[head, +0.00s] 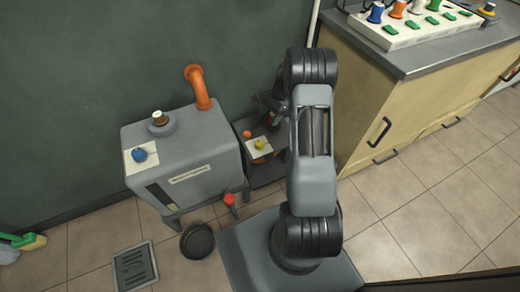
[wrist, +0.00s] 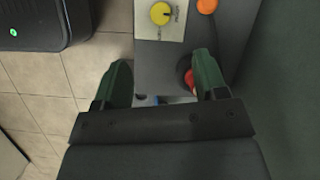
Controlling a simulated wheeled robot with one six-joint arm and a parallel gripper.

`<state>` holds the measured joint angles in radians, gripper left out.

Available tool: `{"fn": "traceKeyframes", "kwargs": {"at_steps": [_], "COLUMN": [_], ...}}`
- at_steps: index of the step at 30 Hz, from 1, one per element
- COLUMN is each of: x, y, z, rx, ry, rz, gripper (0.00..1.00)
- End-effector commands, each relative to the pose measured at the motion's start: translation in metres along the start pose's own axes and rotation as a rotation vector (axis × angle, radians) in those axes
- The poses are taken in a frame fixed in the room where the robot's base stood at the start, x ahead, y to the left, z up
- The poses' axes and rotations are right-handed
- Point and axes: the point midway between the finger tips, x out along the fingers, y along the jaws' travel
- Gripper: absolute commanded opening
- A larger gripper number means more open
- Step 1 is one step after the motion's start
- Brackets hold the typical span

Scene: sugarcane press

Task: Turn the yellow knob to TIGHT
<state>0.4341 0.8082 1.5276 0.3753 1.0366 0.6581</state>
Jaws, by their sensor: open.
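The yellow knob (head: 259,144) sits on a white label plate on a low grey unit beside the larger grey machine. In the wrist view the yellow knob (wrist: 161,13) is at the top, with a dark pointer mark on its face. The small print on its plate (wrist: 172,34) is too blurred to read, so I cannot tell its setting. My gripper (wrist: 162,76) is open, with dark green fingers spread apart and nothing between them. The knob lies beyond the fingertips, apart from them. In the head view my gripper (head: 272,113) is partly hidden by my arm, near the knob.
An orange knob (wrist: 207,5) is right of the yellow one. A red part (wrist: 188,79) shows behind the right finger. The larger grey machine (head: 185,150) carries a blue knob (head: 139,155) and an orange pipe (head: 198,87). A wooden cabinet (head: 410,110) stands right.

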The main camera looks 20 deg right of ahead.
Motion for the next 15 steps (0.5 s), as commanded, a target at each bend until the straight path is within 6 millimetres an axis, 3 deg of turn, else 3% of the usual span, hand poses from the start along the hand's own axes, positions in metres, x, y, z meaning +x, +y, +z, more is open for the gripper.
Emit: {"fn": "traceKeyframes", "kwargs": {"at_steps": [1,4,15], "x": [0.013,0.026,0.093], "y": [0.001,0.002,0.002], "z": [-0.009,-0.015,-0.015], "rx": [0.022,0.044,0.05], "ry": [-0.008,-0.018,-0.021], "rz": [0.0,-0.001,0.001], "gripper": [0.66,0.66,0.66]}}
